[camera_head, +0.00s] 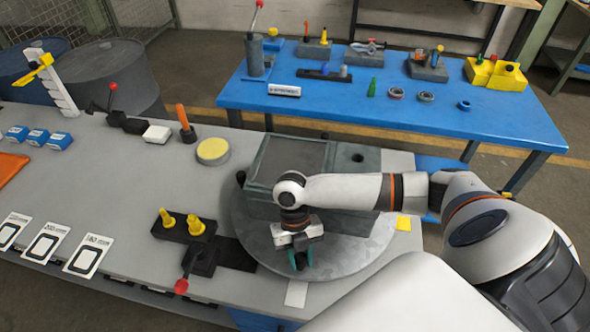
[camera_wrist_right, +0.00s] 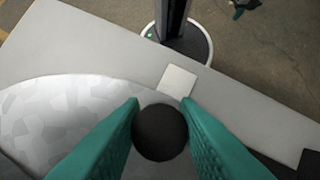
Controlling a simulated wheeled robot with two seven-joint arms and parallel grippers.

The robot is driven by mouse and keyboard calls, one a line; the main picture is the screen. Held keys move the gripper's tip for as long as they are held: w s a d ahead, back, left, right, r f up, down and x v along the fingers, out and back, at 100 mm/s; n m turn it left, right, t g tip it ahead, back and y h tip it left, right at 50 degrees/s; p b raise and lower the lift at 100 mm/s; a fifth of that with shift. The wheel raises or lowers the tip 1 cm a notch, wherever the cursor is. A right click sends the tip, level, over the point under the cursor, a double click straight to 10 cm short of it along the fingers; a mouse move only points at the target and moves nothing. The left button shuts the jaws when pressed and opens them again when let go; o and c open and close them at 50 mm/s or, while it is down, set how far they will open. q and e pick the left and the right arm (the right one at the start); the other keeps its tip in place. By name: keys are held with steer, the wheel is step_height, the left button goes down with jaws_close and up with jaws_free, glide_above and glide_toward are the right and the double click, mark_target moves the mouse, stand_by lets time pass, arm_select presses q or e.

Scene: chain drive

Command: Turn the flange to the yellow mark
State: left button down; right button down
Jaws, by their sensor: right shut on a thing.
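The flange is a large round grey plate (camera_head: 345,268) on the bench, with a grey block-like fixture (camera_head: 290,160) on top. My right gripper (camera_head: 299,262) is over the plate's front-left part, its teal fingers pointing down. In the right wrist view the fingers are shut on a round black knob (camera_wrist_right: 160,132) near the plate's rim. The yellow mark (camera_head: 403,222) lies on the bench to the right of the plate. A white mark (camera_head: 297,293) lies at the plate's front edge, close to the gripper; it also shows in the wrist view (camera_wrist_right: 178,80). A teal tip at the wrist view's top edge looks like my left gripper (camera_wrist_right: 243,6), mostly cut off.
A black base with yellow knobs (camera_head: 183,226) and a red-tipped lever (camera_head: 182,286) stand just left of the plate. A yellow round pad (camera_head: 212,151) lies behind left. A blue table (camera_head: 400,105) with several parts stands behind the bench.

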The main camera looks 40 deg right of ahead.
stand_by(0.3)
steer(key=c, duration=1.1)
jaws_free()
steer(key=b+v, duration=0.2)
steer(key=v, duration=1)
steer(key=shift+s, duration=0.15)
